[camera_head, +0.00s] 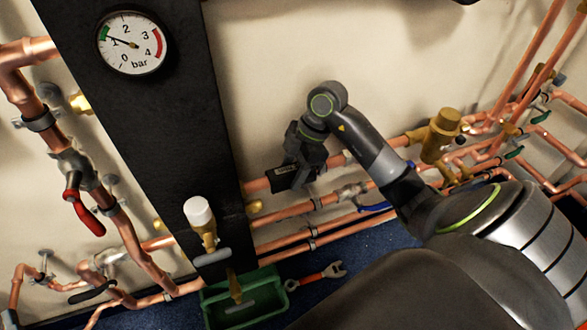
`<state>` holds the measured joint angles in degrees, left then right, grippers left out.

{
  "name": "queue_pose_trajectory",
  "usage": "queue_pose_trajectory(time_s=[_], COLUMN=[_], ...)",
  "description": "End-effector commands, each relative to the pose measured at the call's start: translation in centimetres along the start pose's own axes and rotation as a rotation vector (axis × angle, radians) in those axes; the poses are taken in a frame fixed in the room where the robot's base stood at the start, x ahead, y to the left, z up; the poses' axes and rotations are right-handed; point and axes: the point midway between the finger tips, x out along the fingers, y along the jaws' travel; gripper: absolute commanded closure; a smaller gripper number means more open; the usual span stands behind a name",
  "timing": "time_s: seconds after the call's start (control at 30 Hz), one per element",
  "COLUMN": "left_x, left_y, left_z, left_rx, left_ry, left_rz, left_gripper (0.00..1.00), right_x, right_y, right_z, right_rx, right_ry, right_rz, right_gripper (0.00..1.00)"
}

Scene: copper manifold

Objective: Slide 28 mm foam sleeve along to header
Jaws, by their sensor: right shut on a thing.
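A short black foam sleeve (284,179) with a small pale marking sits around the upper horizontal copper pipe (256,186). My right gripper (302,172) comes from above and is shut on the sleeve, hiding its right part. A black upright column (170,110), which looks like the header, carries a round pressure gauge (134,43). Bare copper shows between the sleeve's left end and the column. My left gripper is out of view.
A brass valve body (437,135) sits on the pipe to the right. More copper pipes (285,240) run below. A white-capped valve (199,216) stands before the column. A green tray (272,304) and a red-handled wrench (316,277) lie below. A red lever (83,207) is left.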

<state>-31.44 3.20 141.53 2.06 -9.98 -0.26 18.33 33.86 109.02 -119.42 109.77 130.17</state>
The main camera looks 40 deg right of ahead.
Motion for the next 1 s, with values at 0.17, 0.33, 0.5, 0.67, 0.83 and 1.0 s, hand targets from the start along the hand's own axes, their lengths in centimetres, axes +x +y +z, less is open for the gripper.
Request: queue_pose_trajectory(time_s=[0.17, 0.33, 0.5, 0.67, 0.83, 1.0], left_x=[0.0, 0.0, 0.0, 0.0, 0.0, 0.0], left_y=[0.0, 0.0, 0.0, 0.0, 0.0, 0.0], left_z=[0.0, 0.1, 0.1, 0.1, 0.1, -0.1], left_rx=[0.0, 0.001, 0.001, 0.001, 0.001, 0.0], left_ry=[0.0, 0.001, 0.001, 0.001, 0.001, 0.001], left_rz=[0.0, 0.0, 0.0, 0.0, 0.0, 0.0], left_gripper=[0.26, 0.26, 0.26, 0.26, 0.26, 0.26], right_x=[0.2, 0.5, 0.7, 0.8, 1.0, 1.1], right_y=[0.0, 0.0, 0.0, 0.0, 0.0, 0.0], right_z=[-0.6, -1.0, -1.5, -2.0, -2.4, -2.9], right_rx=[-0.001, -0.001, -0.001, -0.001, -0.001, -0.001], right_ry=[0.001, 0.001, 0.001, 0.001, 0.001, 0.002], right_rz=[0.0, 0.0, 0.0, 0.0, 0.0, 0.0], right_gripper=[0.73, 0.73, 0.73, 0.73, 0.73, 0.73])
